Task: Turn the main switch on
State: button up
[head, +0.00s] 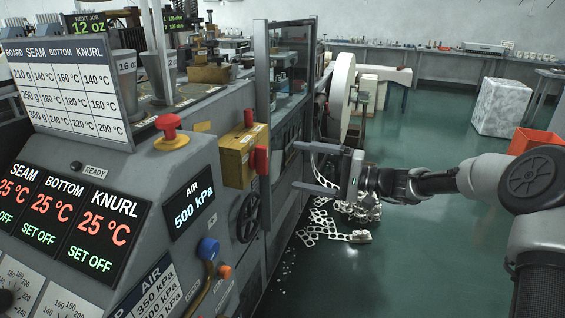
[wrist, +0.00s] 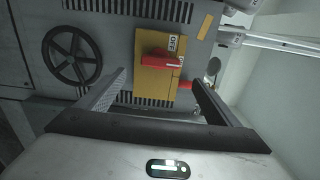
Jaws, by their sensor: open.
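The main switch is a yellow box (head: 236,158) on the side of the grey machine. A red handle (head: 261,160) sticks out from its face, and a smaller red part (head: 248,118) shows at its top. In the wrist view the yellow box (wrist: 150,83) appears turned sideways. Its red handle (wrist: 160,61) lies beside a label that seems to read OFF. My gripper (head: 299,166) is open and empty, its fingers pointing at the switch, apart from it in the head view. In the wrist view the fingertips (wrist: 159,77) frame the lower part of the box.
A black handwheel (head: 249,217) sits on the machine below the switch. A red mushroom button (head: 168,125) stands on the control panel to the left. Scrap strips (head: 335,222) lie on the green floor below my gripper. The floor to the right is largely clear.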

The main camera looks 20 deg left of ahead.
jog(key=d, duration=0.8)
jog(key=shift+s, duration=0.35)
jog(key=shift+a, duration=0.1)
